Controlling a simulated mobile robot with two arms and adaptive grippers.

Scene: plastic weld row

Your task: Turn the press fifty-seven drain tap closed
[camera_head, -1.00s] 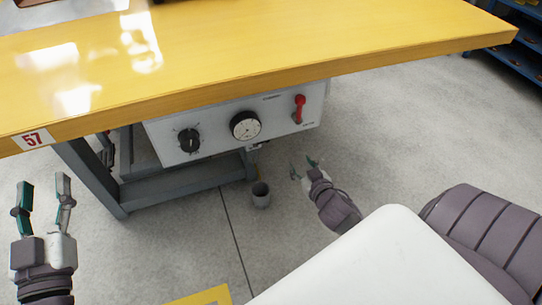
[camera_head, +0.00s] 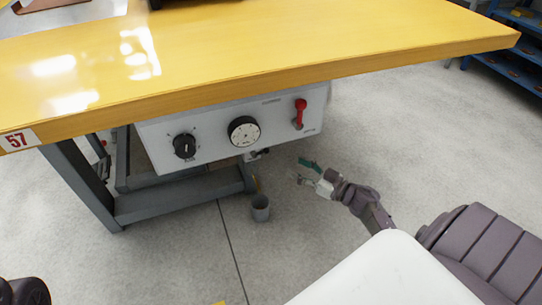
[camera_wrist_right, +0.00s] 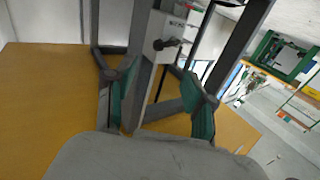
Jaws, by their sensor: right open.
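The drain tap (camera_head: 257,154) is a small dark fitting under the right part of the white control panel of press 57. In the right wrist view, a dark lever-like handle (camera_wrist_right: 167,43) on a pale labelled part shows between the fingers, beyond them; it looks like the tap. My right gripper (camera_head: 301,170) is open and empty, below and to the right of the tap, apart from it. Its two teal-padded fingers also show in the right wrist view (camera_wrist_right: 158,98). The handle's exact angle is too small to tell. My left gripper's fingers are out of view.
The panel (camera_head: 215,152) carries a black knob (camera_head: 185,146), a round gauge (camera_head: 243,131) and a red lever (camera_head: 300,113). The yellow bench top (camera_head: 330,45) overhangs it. A grey cup (camera_head: 260,208) stands on the floor below the tap.

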